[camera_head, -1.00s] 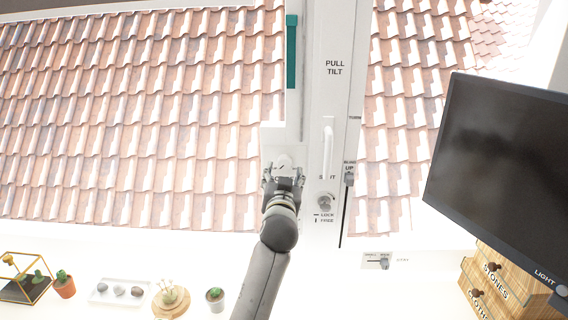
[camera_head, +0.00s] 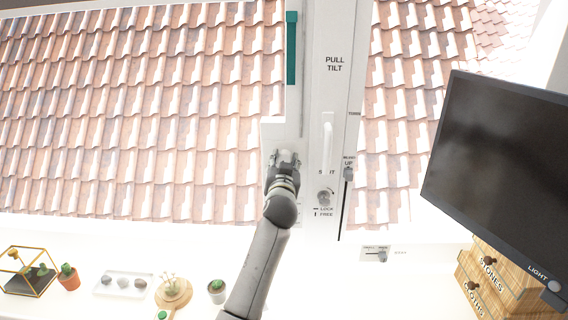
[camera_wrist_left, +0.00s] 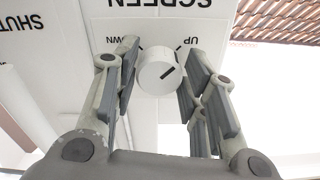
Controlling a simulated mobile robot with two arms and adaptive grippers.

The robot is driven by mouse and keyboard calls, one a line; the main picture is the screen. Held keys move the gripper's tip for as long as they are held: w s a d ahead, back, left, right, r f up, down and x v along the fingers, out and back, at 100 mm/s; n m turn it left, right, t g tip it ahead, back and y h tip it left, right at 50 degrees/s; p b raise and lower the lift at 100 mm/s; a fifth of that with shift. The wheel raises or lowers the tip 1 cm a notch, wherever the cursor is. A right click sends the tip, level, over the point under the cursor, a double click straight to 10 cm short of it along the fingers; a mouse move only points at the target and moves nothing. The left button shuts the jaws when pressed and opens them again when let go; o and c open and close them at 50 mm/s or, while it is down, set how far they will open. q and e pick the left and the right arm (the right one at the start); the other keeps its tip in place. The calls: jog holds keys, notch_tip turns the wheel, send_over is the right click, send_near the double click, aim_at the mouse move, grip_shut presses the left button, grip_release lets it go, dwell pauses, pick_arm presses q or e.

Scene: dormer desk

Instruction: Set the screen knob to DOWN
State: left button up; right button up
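The mark slants toward the UP side. My left gripper (camera_wrist_left: 158,70) is open, with one finger on each side of the knob; I cannot tell whether either pad touches it. In the head view my left gripper (camera_head: 287,156) is at the window frame and hides the knob. My right gripper is not in view.
Right of my left gripper are a window handle (camera_head: 327,140), a LOCK/FREE knob (camera_head: 324,197) and a blind slider (camera_head: 348,173). A teal bar (camera_head: 291,48) is above. Small plants and a stone tray (camera_head: 122,285) line the sill at lower left.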

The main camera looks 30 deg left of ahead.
pick_arm(q)
jog(key=c, duration=0.4)
jog(key=shift+m, duration=0.3)
